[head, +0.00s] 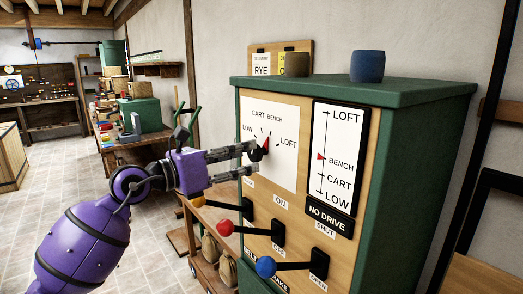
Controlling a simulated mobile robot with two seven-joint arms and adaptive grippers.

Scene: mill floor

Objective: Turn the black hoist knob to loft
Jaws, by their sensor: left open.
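The black hoist knob (257,154) is on a white dial plate (281,170) marked LOW, CART, BENCH and LOFT, on the front of a green and wood cabinet. Its red pointer (267,142) points up and right, roughly toward BENCH. A tall gauge (340,135) to the right has its red marker beside BENCH. My left gripper (253,159) is open, with its fingers reaching from the left to the knob. The upper fingertip overlaps the knob in the picture; I cannot tell whether it touches. My right gripper is out of view.
Below the dial, levers with an orange knob (198,202), a red knob (225,228) and a blue knob (265,266) stick out toward the left. A brown cup (299,64) and a blue cup (367,66) stand on the cabinet top. A workbench (140,145) stands behind my arm.

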